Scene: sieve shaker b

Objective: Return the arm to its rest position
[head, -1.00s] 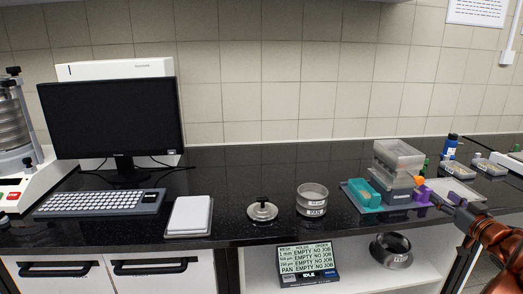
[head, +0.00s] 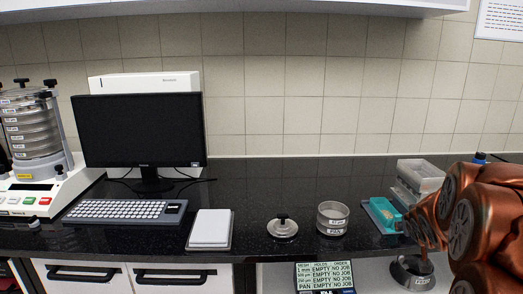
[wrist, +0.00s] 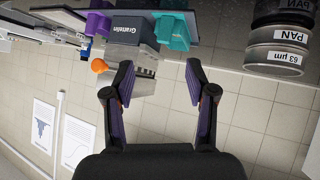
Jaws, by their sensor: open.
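My copper-coloured arm (head: 480,225) fills the right side of the head view, folded in front of the counter's right end. My gripper is hidden there. In the wrist view my gripper (wrist: 157,88) is open, with its two purple-padded fingers apart and nothing between them. The wrist picture is upside down and shows the tiled wall behind the fingers. Beyond the fingertips is a grey Grantelin-labelled box (wrist: 128,30) with a teal piece (wrist: 172,30) and a purple piece (wrist: 96,22) beside it.
The sieve shaker (head: 32,150) stands far left. A monitor (head: 140,130), keyboard (head: 125,211), white scale (head: 211,228), metal lid (head: 283,227) and sieve pan (head: 333,217) line the black counter. A teal holder (head: 381,215) and clear bins (head: 419,177) sit beside my arm. A metal ring (head: 412,273) is below.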

